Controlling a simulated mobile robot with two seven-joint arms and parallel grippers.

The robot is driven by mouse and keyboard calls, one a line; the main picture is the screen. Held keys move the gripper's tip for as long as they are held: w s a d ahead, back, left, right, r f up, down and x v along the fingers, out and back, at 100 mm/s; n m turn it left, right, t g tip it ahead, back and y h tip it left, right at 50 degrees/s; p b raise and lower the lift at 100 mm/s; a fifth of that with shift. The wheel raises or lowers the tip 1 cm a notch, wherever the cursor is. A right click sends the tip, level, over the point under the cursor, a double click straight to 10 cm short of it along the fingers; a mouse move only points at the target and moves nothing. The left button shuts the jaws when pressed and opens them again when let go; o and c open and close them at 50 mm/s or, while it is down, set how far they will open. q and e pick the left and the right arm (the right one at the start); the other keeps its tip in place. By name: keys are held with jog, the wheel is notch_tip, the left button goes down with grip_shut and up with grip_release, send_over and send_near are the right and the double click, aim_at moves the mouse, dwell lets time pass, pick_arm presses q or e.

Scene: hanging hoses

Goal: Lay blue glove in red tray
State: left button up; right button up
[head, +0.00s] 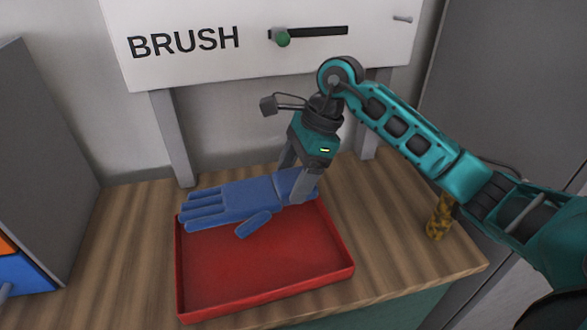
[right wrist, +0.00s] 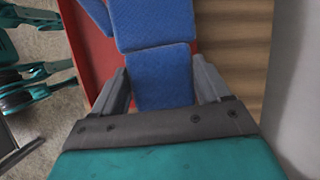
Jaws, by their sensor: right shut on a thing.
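The blue glove (head: 235,201) lies across the far part of the red tray (head: 265,292), its fingers toward the left and its thumb toward the front. My right gripper (head: 293,186) is shut on the cuff at the glove's right end. In the right wrist view the cuff (right wrist: 163,92) sits between the two fingers (right wrist: 165,88). The tray's red floor (right wrist: 88,50) shows beside the glove there. I cannot tell whether the glove rests on the tray floor or is held just above it. My left gripper is not in view.
The tray stands on a wooden counter (head: 120,240). A white board marked BRUSH (head: 185,42) with a green knob (head: 282,39) stands behind on grey posts. A yellow-brown mottled cylinder (head: 440,217) stands at the right. A grey cabinet (head: 38,150) is at the left.

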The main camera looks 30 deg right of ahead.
notch_tip(320, 180, down, 4)
jog(key=b, duration=0.2)
jog(key=shift+b, duration=0.3)
jog(key=shift+f+b, duration=0.95)
jog(key=o, duration=1)
jog(key=shift+p+v, duration=3.05)
jog(key=shift+v, duration=3.4)
jog(key=shift+a, duration=0.1)
